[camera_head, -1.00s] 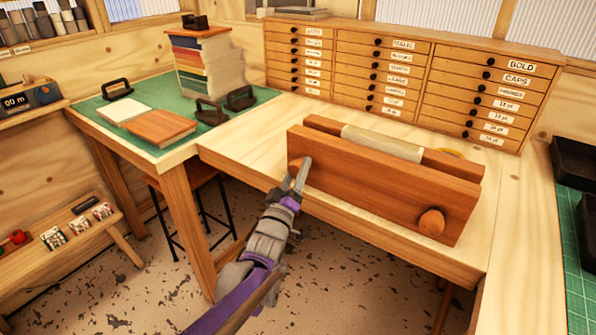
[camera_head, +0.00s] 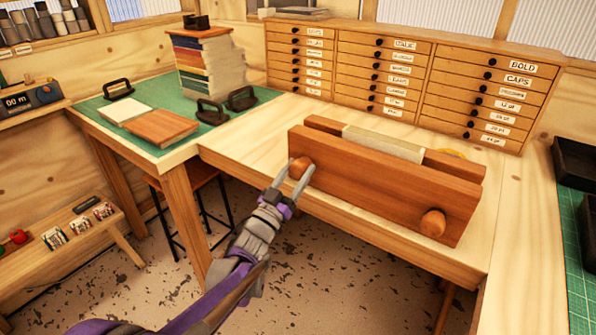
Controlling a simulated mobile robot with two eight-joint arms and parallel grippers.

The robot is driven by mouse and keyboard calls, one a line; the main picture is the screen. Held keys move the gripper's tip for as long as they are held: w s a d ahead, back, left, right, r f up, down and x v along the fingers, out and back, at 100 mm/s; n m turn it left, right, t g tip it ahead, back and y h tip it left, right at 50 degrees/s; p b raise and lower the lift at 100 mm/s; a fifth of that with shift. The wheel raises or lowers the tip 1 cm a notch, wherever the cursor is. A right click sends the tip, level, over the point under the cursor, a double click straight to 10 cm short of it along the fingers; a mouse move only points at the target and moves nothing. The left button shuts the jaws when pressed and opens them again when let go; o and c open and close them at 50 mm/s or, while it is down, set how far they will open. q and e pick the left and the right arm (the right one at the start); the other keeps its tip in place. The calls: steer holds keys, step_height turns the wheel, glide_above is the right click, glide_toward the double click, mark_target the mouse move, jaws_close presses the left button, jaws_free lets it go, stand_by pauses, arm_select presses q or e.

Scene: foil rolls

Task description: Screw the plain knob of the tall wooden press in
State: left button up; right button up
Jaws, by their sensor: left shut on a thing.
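The tall wooden press (camera_head: 380,185) stands on the pale wooden bench, with a pale block (camera_head: 383,143) between its two reddish-brown boards. Its front board has a round wooden left knob (camera_head: 299,166) and a similar right knob (camera_head: 433,223). Both look plain from here, and each stands out from the board. My left gripper (camera_head: 296,175) is shut on the left knob, with one grey finger on each side of it. The knob's lower part is partly hidden by the fingers. My right gripper is out of view.
A drawer cabinet (camera_head: 402,75) stands behind the press. A green mat (camera_head: 92,104) at the left holds a book stack (camera_head: 202,65), a brown board (camera_head: 160,127) and several black-handled items. Black trays (camera_head: 575,165) sit at the right. The bench left of the press is clear.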

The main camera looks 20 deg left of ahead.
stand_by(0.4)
arm_select(q)
steer(key=o, duration=1.4)
steer(key=v, duration=1.1)
steer(key=shift+a, duration=0.15)
